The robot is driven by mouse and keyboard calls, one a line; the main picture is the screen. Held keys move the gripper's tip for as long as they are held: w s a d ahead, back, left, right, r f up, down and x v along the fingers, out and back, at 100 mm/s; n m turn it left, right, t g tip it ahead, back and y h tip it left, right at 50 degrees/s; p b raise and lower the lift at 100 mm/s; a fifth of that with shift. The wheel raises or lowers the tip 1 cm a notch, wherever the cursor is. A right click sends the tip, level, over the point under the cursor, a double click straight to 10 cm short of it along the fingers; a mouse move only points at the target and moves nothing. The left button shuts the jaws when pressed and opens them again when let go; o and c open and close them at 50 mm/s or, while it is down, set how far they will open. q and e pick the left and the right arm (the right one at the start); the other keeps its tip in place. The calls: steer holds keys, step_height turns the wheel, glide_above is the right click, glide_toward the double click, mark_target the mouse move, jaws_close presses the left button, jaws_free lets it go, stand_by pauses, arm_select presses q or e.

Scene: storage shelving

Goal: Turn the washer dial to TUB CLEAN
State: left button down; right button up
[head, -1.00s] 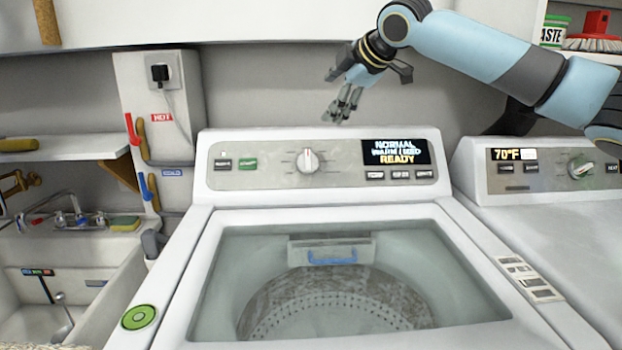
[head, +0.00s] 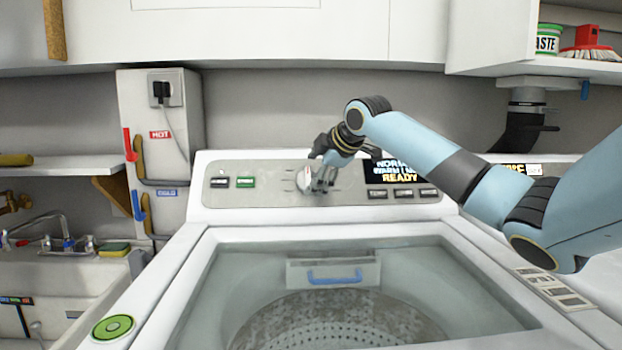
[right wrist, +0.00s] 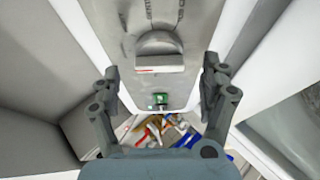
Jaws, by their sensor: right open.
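The white washer (head: 205,215) has a grey control panel with a round dial (head: 303,180) in its middle. The display (head: 402,178) reads READY, with NORMAL above partly covered by my arm. My right gripper (head: 324,180) is just in front of the dial, covering its right part. In the right wrist view the dial (right wrist: 160,48) has a raised grip bar with a red mark at its left end. The open fingers of the gripper (right wrist: 161,78) stand apart on either side of the dial, and I see no contact. My left gripper is out of view.
Panel buttons, one green (head: 245,182), sit left of the dial. The washer's glass lid (head: 250,262) is in front. A sink (head: 50,275) stands at left, and another machine with a display at right is partly hidden by my arm.

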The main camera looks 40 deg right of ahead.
mark_target(308, 180)
steer(key=shift+x, duration=1.3)
steer(key=c, duration=1.2)
